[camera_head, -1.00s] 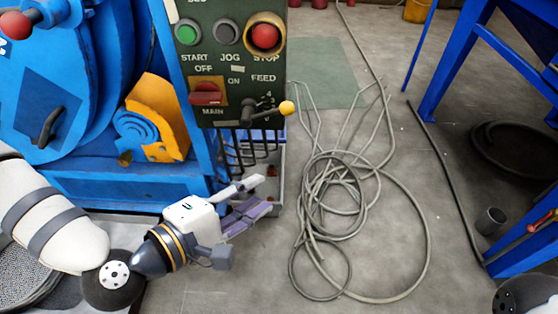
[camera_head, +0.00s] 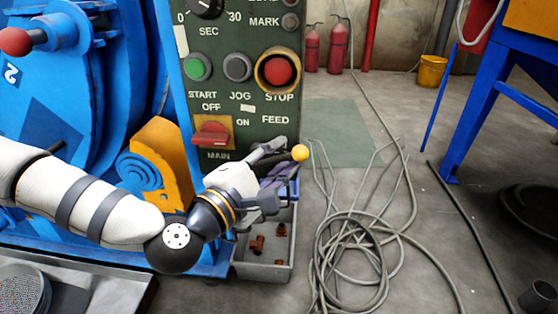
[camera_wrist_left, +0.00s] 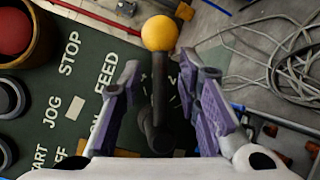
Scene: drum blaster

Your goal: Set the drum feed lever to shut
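The drum feed lever is a black handle with a yellow ball knob (camera_head: 300,153) at the lower right of the green control panel (camera_head: 240,100), under the word FEED. In the left wrist view the lever (camera_wrist_left: 158,100) shows its dark shaft running up to the yellow ball. My left gripper (camera_head: 272,160) is at the panel's lower right, in front of the lever. In the left wrist view its purple-padded fingers (camera_wrist_left: 165,85) are open, one on each side of the shaft, with gaps visible. The ball lies beyond the fingertips. My right gripper is not in view.
The red MAIN switch (camera_head: 212,134) and the red STOP button (camera_head: 279,71) are on the panel near my left arm. A grey bin (camera_head: 264,271) with brown pieces stands below. Coiled cable (camera_head: 365,245) lies on the floor at right.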

